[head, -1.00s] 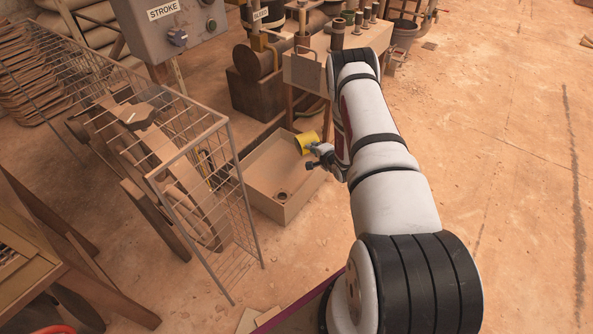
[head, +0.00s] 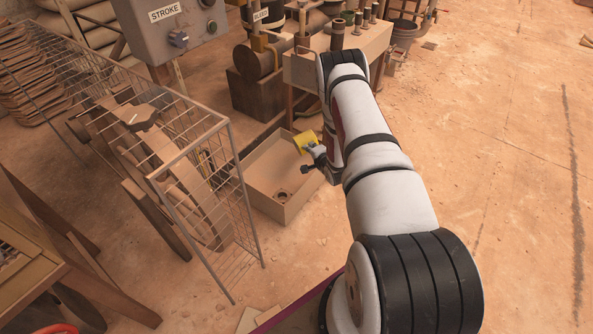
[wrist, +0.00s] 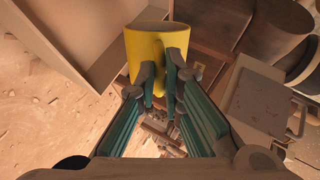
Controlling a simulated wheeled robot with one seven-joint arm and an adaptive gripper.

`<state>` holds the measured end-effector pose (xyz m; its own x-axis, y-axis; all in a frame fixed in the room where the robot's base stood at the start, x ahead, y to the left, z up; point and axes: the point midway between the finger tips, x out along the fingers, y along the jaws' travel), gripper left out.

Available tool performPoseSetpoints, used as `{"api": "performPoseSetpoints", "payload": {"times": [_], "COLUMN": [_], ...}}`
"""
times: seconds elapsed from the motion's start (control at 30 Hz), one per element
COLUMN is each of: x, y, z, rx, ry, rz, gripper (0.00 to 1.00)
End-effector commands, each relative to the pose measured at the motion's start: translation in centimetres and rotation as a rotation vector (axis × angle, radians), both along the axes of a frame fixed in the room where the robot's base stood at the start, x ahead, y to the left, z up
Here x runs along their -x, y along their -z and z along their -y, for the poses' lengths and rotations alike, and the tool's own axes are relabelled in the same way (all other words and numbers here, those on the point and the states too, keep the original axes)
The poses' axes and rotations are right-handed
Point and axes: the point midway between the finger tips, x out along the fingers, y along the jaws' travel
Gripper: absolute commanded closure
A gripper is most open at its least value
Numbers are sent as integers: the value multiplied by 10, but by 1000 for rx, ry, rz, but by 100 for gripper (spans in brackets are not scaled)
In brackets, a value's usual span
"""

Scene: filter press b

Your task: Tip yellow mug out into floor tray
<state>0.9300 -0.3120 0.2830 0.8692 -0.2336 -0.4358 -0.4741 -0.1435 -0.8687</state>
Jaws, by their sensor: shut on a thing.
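The yellow mug (head: 305,141) is held over the far right part of the floor tray (head: 292,208) in the head view. In the wrist view the mug (wrist: 148,52) sits between the fingers of my gripper (wrist: 160,85), which is shut on it. The mug's rim shows at the top of the wrist view; I cannot see what is inside it. The mug looks tilted in the head view. The tray is a tan open box on the floor with a round drain in its near corner. Part of the tray wall shows in the wrist view (wrist: 85,25).
A wire cage (head: 215,170) around a wheel stands close to the left of the tray. A bench with posts (head: 350,45) and a grey box labelled STROKE (head: 170,30) stand behind. The floor on the right (head: 500,180) is mostly clear.

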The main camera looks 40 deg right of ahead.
Motion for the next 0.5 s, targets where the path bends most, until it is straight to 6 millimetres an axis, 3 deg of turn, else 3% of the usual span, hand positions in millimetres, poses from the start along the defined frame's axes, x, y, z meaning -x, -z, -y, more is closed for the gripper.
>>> {"api": "performPoseSetpoints", "payload": {"times": [0.5], "x": [-2], "y": [-1], "z": [-6], "rx": [70], "ry": [1], "rz": [-9], "gripper": [100]}}
